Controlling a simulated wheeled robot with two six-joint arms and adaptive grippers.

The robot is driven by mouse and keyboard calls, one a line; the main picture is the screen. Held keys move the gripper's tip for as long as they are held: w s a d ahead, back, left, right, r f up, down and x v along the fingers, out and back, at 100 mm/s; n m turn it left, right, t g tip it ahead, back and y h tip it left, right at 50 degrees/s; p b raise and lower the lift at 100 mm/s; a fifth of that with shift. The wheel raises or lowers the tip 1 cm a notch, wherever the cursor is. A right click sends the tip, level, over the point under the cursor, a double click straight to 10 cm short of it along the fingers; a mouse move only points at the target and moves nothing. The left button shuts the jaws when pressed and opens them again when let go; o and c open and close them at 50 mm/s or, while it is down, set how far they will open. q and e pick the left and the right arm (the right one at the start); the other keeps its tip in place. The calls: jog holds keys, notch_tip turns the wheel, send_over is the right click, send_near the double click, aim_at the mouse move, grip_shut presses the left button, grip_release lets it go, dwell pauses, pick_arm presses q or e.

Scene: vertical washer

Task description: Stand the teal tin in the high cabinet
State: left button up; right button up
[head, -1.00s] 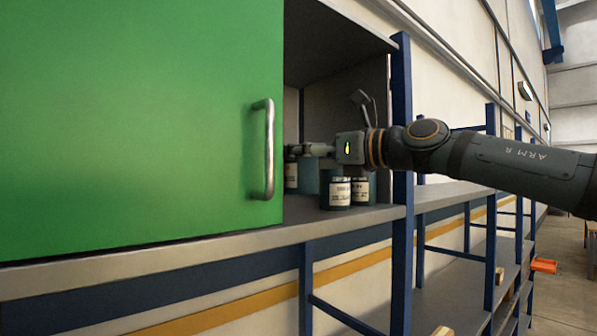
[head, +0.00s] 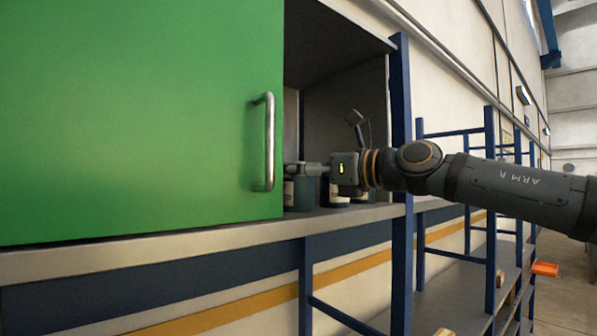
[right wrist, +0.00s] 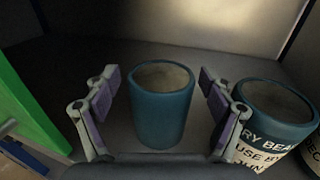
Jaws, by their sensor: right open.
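The teal tin (right wrist: 162,112) stands upright on the dark cabinet floor between the fingers of my right gripper (right wrist: 157,76) in the right wrist view. The fingers are open, with a gap showing on each side of the tin. In the head view my right gripper (head: 300,170) reaches into the high cabinet (head: 350,95) from the right, and part of the teal tin (head: 304,196) shows below it. My left gripper is not in view.
Labelled dark teal tins stand close to the right of my gripper, the nearest being the dry-beans tin (right wrist: 277,118). A green door (head: 130,110) with a metal handle (head: 266,142) covers the cabinet's left. A blue post (head: 401,150) edges its right side.

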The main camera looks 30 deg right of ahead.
jog(key=s+b, duration=0.1)
jog(key=s+d+b, duration=0.1)
jog(key=s+b, duration=0.1)
jog(key=b, duration=0.1)
jog(key=shift+d+f, duration=0.15)
jog(key=shift+f, duration=0.25)
jog(key=r+b+v, duration=0.1)
jog(key=b+v, duration=0.3)
jog(key=v, duration=0.4)
jog(key=shift+s+d, duration=0.2)
jog(key=shift+s, duration=0.15)
